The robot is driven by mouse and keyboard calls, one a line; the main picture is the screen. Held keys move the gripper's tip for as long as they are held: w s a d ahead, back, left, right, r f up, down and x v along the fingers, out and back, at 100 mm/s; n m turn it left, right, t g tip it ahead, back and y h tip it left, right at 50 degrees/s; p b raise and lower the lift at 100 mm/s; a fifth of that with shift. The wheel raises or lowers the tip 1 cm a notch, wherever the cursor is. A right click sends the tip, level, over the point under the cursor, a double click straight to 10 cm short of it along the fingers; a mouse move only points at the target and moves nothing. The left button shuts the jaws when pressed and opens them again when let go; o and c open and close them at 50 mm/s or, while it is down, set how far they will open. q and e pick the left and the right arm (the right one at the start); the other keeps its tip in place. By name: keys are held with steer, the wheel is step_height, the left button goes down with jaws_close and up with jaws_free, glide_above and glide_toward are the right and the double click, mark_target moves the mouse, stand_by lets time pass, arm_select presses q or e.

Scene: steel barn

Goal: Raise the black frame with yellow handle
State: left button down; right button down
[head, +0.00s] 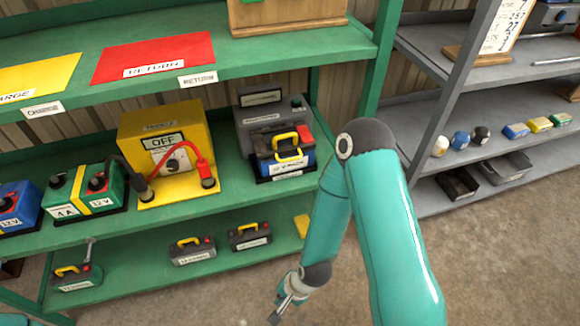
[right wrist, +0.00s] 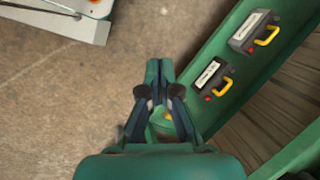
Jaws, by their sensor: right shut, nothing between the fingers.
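A black frame with a yellow handle (head: 290,145) sits over a blue battery (head: 290,166) on the middle green shelf, in front of a grey unit. The handle arches above the battery, and a red block stands beside it. My right gripper (head: 279,312) is low in front of the shelves, over the floor, well apart from the frame. In the right wrist view my right gripper (right wrist: 159,68) is shut and empty, with its fingers together. My left gripper is not in view.
Dark boxes with yellow handles (head: 191,252) stand on the lower shelf; two show in the right wrist view (right wrist: 211,77). A yellow OFF box (head: 140,130) and a green battery (head: 70,205) stand left of the frame. Grey shelves (head: 410,135) stand right.

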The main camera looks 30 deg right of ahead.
steer(key=w+d+r+m+t+h+b, duration=0.25)
steer(key=w+d+m+t+b, duration=0.2)
steer(key=w+m+b, duration=0.4)
steer(key=w+d+r+m+t+h+b, duration=0.2)
steer(key=w+d+r+m+t+b, duration=0.25)
steer(key=w+m, duration=0.6)
steer(key=s+d+r+m+t+h+b, duration=0.1)
steer(key=d+r+m+t+b, duration=0.4)
steer(key=b, duration=1.3)
steer(key=shift+s+d+r+m+h, duration=0.15)
steer(key=shift+d+r+m+h, duration=0.7)
steer(key=shift+d+m, duration=0.25)
steer(key=x, duration=0.9)
steer(key=shift+w, duration=0.25)
steer(key=shift+s+r+p, duration=0.15)
steer(key=shift+r+p, duration=0.5)
steer(key=shift+r, duration=1.4)
